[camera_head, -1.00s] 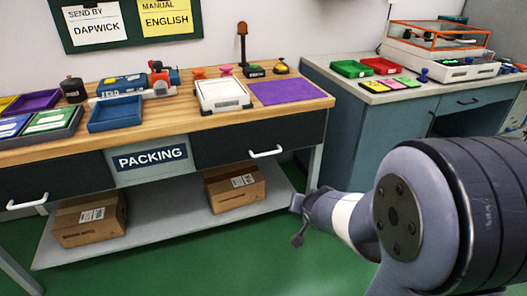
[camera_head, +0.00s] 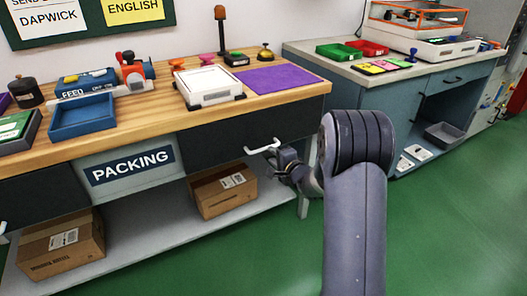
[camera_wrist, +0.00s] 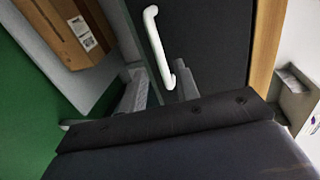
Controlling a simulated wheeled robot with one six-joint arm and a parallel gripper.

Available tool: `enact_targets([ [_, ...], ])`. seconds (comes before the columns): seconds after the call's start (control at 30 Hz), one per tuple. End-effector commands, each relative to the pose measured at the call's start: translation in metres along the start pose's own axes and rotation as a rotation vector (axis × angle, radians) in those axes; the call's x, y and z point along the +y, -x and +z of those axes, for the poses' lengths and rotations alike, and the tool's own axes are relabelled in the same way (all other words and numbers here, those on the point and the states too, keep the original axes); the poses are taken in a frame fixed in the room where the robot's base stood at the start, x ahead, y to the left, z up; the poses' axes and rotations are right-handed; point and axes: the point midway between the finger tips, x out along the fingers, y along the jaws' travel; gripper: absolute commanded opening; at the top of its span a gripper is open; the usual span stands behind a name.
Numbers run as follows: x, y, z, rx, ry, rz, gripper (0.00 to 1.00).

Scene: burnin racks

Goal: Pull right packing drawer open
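The right packing drawer (camera_head: 222,143) is a dark front under the wooden bench top, flush with the bench, so it looks shut. My gripper (camera_head: 274,155) is at the handle's right end in the head view. In the wrist view the white handle (camera_wrist: 156,42) runs down toward my gripper (camera_wrist: 161,80), with its lower end near the gap between two spread grey fingers. The fingers look open. Contact with the handle cannot be told.
A PACKING sign (camera_head: 133,165) is left of the drawer. Cardboard boxes (camera_head: 222,191) stand on the lower shelf (camera_head: 170,232). A teal cabinet (camera_head: 345,95) stands further right. The green floor (camera_head: 440,220) at right is clear.

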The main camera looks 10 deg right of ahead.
Motion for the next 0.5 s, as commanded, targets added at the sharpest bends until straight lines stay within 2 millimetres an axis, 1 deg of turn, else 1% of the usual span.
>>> enact_targets([
  [0.03,0.004,-0.011,0.001,-0.003,0.001,-0.001,0.30],
  [0.2,0.003,-0.041,0.001,-0.002,0.002,0.000,0.30],
  [0.3,0.003,-0.055,0.001,-0.002,0.002,0.001,0.30],
  [0.5,0.002,-0.071,0.001,-0.001,0.002,0.001,0.30],
])
